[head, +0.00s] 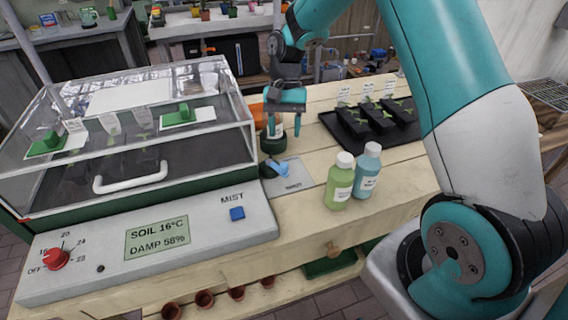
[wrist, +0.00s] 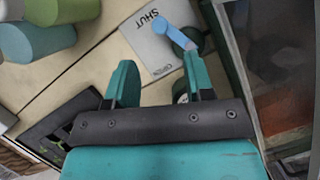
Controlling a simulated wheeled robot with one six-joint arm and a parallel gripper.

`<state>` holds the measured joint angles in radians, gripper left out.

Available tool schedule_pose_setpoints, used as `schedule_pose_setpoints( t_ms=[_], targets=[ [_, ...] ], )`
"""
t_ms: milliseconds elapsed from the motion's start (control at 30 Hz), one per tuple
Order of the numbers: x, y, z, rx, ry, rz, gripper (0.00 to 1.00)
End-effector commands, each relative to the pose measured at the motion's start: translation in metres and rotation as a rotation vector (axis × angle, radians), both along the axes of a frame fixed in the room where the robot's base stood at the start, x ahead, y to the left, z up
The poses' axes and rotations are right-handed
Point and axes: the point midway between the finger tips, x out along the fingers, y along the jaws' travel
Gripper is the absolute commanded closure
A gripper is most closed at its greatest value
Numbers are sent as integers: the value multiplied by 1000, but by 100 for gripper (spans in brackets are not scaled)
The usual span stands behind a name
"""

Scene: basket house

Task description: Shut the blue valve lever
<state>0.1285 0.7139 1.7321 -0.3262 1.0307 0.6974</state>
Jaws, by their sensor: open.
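The blue valve lever (head: 279,168) sits at the left edge of a grey plate (head: 296,177) on the wooden bench. I cannot tell exactly which mark the lever points at. My gripper (head: 285,133) is open and empty, above and behind the lever. In the wrist view my gripper (wrist: 158,72) has its right finger overlapping the view close to the lever's lower end; contact cannot be told.
Green (head: 340,182) and teal (head: 367,171) bottles stand right of the plate. The glass-lidded propagator (head: 130,180) is close on the left. A jar (head: 272,141) stands behind the lever, beside my fingers. A black seedling tray (head: 345,139) lies at the back right.

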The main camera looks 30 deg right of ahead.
Motion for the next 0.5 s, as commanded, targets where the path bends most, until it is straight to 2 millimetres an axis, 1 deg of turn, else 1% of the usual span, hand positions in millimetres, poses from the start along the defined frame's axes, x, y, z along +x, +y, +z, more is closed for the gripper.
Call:
schedule_pose_setpoints(
  t_ms=[33, 233, 400, 500],
  targets=[
    [-5, 3, -12, 1, 6, 2, 52],
    [-19, 12, -51, 1, 5, 2, 52],
    [-26, 17, -73, 0, 1, 1, 52],
    [-28, 19, -80, 0, 1, 1, 52]
  ],
)
